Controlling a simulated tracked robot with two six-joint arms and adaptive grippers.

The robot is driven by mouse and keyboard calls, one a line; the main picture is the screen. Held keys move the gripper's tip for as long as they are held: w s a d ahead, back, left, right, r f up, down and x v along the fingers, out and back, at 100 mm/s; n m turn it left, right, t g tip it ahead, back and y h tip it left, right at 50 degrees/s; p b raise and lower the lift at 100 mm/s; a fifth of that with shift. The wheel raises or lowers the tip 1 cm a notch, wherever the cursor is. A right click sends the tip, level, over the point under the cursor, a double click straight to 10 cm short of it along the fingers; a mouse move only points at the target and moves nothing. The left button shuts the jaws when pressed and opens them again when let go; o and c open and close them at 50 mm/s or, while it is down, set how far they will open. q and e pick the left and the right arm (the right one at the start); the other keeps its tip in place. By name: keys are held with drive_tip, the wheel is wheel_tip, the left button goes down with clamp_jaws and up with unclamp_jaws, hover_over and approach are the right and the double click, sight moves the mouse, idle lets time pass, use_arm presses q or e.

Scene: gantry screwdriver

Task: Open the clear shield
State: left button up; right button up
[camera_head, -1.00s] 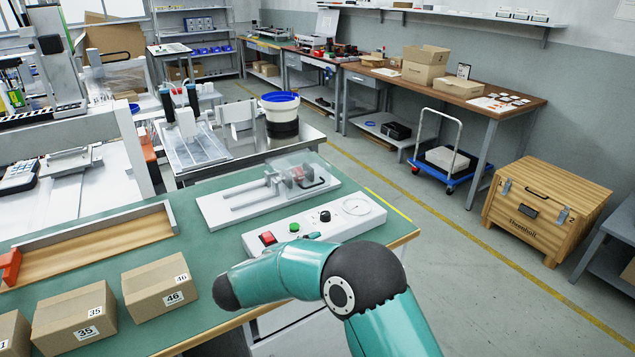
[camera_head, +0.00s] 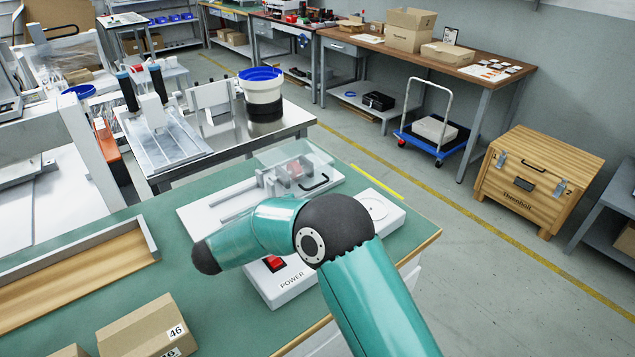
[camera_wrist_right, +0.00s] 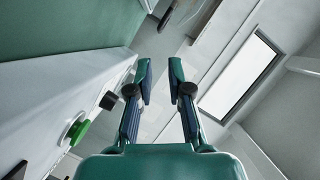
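The clear shield (camera_head: 292,154) is a see-through cover with a dark handle (camera_head: 315,184). It stands over the far right part of a white fixture (camera_head: 200,214) on the green bench. A clamp-like part with a reddish piece shows through it. My right arm reaches across in front of the fixture in the head view, and its gripper is hidden there. In the right wrist view my right gripper (camera_wrist_right: 161,75) is open, with nothing between its fingers. Beside it are a green button (camera_wrist_right: 76,130) and a black knob (camera_wrist_right: 109,100). My left gripper is not in view.
A white control box (camera_head: 290,287) with a red switch (camera_head: 274,263) lies in front of the fixture, partly behind my arm. Cardboard boxes (camera_head: 145,328) and a wooden-bottomed tray (camera_head: 80,262) are on the left. The bench's right edge is close to the box.

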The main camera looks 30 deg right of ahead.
sight(319, 185)
drive_tip(key=x, duration=1.4)
drive_tip(key=shift+w+d, duration=0.15)
drive_tip(key=shift+d, duration=0.1)
drive_tip(key=shift+c, duration=0.4)
clamp_jaws()
